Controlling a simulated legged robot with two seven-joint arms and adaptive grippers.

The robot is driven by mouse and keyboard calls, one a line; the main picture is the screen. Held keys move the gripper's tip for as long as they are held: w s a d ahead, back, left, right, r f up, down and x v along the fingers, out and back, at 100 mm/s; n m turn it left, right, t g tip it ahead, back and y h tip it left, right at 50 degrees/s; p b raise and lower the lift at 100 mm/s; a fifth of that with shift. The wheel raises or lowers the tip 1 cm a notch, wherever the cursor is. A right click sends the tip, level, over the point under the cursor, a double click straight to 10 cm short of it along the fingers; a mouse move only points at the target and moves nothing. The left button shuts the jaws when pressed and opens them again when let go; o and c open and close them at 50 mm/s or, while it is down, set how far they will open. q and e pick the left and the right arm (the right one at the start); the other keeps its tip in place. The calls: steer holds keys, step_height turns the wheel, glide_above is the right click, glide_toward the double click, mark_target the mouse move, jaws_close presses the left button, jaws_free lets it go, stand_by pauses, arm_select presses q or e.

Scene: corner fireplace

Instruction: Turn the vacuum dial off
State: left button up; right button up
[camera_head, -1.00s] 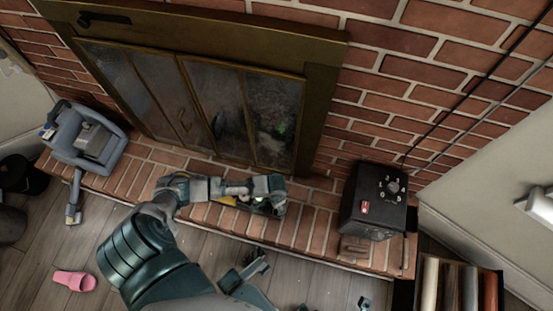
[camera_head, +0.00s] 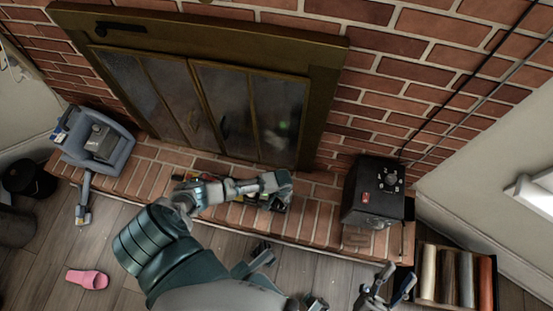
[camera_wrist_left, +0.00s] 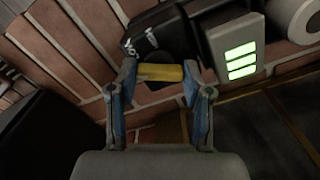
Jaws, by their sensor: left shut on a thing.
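A black device (camera_head: 268,204) lies on the brick hearth, largely covered by my left arm in the head view. In the left wrist view the black device (camera_wrist_left: 158,34) has white lettering and a grey panel with green lit bars (camera_wrist_left: 240,60). My left gripper (camera_head: 284,188) is over it. In the left wrist view its fingers are closed on a yellow cylindrical piece (camera_wrist_left: 161,73), which looks like the dial, beside the device. The yellow piece's setting cannot be told. My right gripper (camera_head: 386,284) is at the bottom right of the head view, fingers apart and empty, over the floor.
A black box with knobs and a red switch (camera_head: 372,190) stands on the hearth to the right. A grey-blue appliance (camera_head: 98,142) stands at left. The glass-doored fireplace (camera_head: 205,100) is behind. A crate of coloured rolls (camera_head: 455,278) and a pink slipper (camera_head: 87,279) are on the floor.

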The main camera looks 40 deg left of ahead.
arm_select(q)
steer(key=n+p, duration=0.2)
steer(key=shift+r+n, duration=0.25)
steer(key=shift+n, duration=0.05)
steer(key=n+p, duration=0.2)
steer(key=shift+f+n, duration=0.2)
steer(key=shift+n, duration=0.1)
steer(key=shift+f+n+p, duration=0.1)
steer(key=shift+n+p, duration=0.2)
steer(key=shift+p, duration=0.1)
arm_select(e)
step_height(320, 180, down, 12)
steer(key=d+g+h, duration=0.1)
steer(key=g+h, duration=0.1)
steer(key=g, duration=0.8)
steer(key=shift+w+n+g, duration=0.3)
steer(key=shift+w+n, duration=0.1)
steer(key=shift+d+f, duration=0.1)
steer(key=shift+f, duration=0.05)
arm_select(q)
steer(key=o, duration=1.2)
steer(key=shift+c, duration=0.2)
arm_select(e)
steer(key=shift+w, duration=0.1)
